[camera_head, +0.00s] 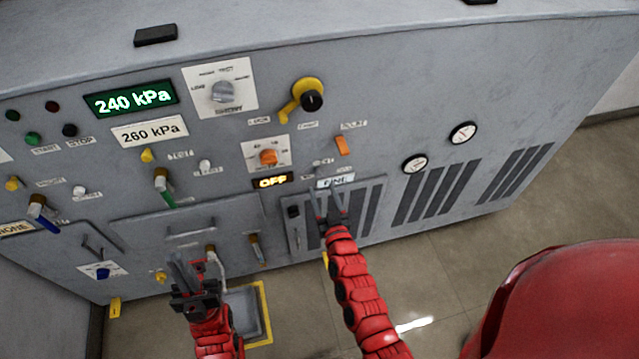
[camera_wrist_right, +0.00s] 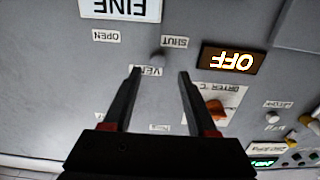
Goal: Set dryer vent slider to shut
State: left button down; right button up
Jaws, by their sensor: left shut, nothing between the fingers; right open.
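The dryer vent slider shows as a small grey knob (camera_wrist_right: 157,60) in the right wrist view, which sees the panel upside down. It sits between the OPEN label (camera_wrist_right: 106,36) and the SHUT label (camera_wrist_right: 174,42), nearer SHUT. My right gripper (camera_wrist_right: 159,73) is open, its fingertips on either side of the knob's line; I cannot tell whether they touch anything. In the head view my right gripper (camera_head: 328,192) is in front of the panel, just below the FINE display (camera_head: 336,181). My left gripper (camera_head: 186,266) is shut and empty, low in front of the panel.
The OFF display (camera_head: 272,181) and the orange dryer knob (camera_head: 267,157) are left of my right gripper. An orange switch (camera_head: 342,146) is above it. Vent grilles (camera_head: 430,194) lie to the right. A green-handled valve (camera_head: 165,190) is above my left gripper.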

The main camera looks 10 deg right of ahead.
jog(key=s+b, duration=0.2)
jog(key=s, duration=1)
jog(key=shift+d, duration=0.15)
